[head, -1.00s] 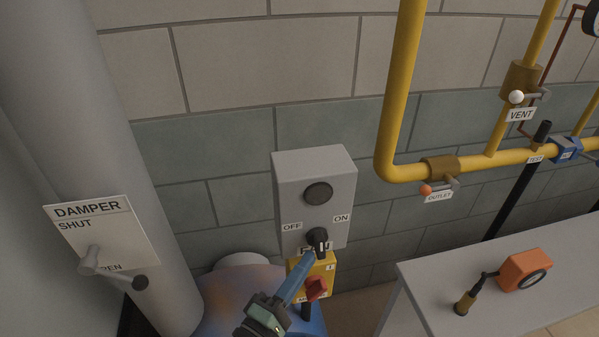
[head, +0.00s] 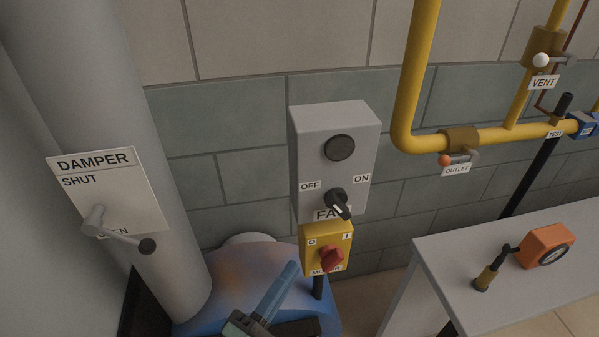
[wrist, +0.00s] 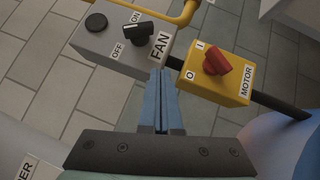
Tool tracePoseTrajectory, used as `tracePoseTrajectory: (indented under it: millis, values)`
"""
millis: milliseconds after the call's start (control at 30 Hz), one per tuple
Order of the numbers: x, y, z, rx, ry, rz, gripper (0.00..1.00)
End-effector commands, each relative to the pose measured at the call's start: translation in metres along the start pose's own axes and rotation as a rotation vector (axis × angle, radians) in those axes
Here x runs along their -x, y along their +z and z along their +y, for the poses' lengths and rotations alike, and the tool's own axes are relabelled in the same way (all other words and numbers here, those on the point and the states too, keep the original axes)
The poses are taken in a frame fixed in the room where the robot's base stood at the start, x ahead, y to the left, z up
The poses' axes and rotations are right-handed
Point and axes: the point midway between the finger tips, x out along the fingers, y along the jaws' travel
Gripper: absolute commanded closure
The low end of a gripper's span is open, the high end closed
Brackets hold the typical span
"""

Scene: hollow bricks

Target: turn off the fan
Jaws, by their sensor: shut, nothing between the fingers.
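The grey fan box (head: 302,160) is on a post in front of the wall, with OFF on its left, ON on its right and a partly covered FAN label below. A dark round disc (head: 339,148) sits above the knob. The fan box also shows at the top of the wrist view (wrist: 95,45). My gripper (head: 292,268) is shut and empty, below and left of the knob and apart from it. Its closed fingers also show in the wrist view (wrist: 161,75).
A yellow motor box (head: 312,256) with a red knob (head: 332,259) is just below the fan box, close to my fingers. A blue rounded housing (head: 215,290) lies beneath. A damper lever (head: 120,234) is at left, yellow pipes (head: 415,80) and a bench (head: 500,255) at right.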

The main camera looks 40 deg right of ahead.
Motion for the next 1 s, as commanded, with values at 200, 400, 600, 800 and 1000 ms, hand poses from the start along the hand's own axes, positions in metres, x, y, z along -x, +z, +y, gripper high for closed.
tracePoseTrajectory:
  millis: [200, 400, 600, 800, 1000]
  values:
    - [0.029, 0.0, -0.006, -0.001, 0.001, 0.003, 1.0]
    - [0.035, 0.001, -0.007, -0.001, 0.0, 0.001, 1.0]
    - [0.034, 0.001, -0.006, -0.001, 0.0, 0.001, 1.0]
    - [0.034, 0.001, -0.006, 0.0, 0.0, 0.001, 1.0]
    - [0.027, -0.006, 0.003, -0.061, -0.038, 0.017, 1.0]
